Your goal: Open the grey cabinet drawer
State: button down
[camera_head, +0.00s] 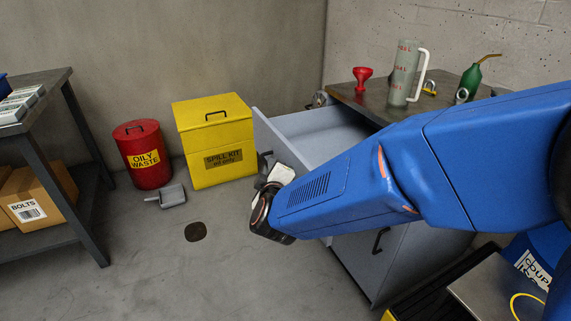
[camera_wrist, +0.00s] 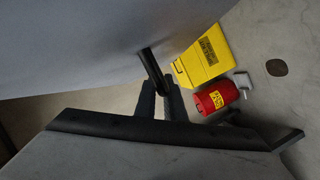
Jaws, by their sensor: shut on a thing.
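The grey cabinet (camera_head: 350,250) stands at the right under a dark worktop. Its top drawer (camera_head: 325,132) is pulled well out, with its inside showing from above. My gripper (camera_head: 266,164) is at the drawer's outer face, partly hidden behind my blue arm. In the wrist view the grey drawer front (camera_wrist: 75,45) fills the upper left, and my gripper (camera_wrist: 160,92) is shut on its dark bar handle (camera_wrist: 152,66). A lower door with a black handle (camera_head: 380,240) appears closed.
A jug (camera_head: 404,75), red funnel (camera_head: 362,78) and green oil can (camera_head: 470,80) are on the worktop.

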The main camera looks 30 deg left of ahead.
jog(key=shift+s+a, duration=0.4)
jog(key=shift+s, duration=0.1)
jog(key=c, duration=1.8)
grip_release()
jog(key=shift+c, duration=0.2)
jog(key=shift+s, duration=0.1)
jog(key=v, duration=1.7)
jog(key=shift+s+d, duration=0.1)
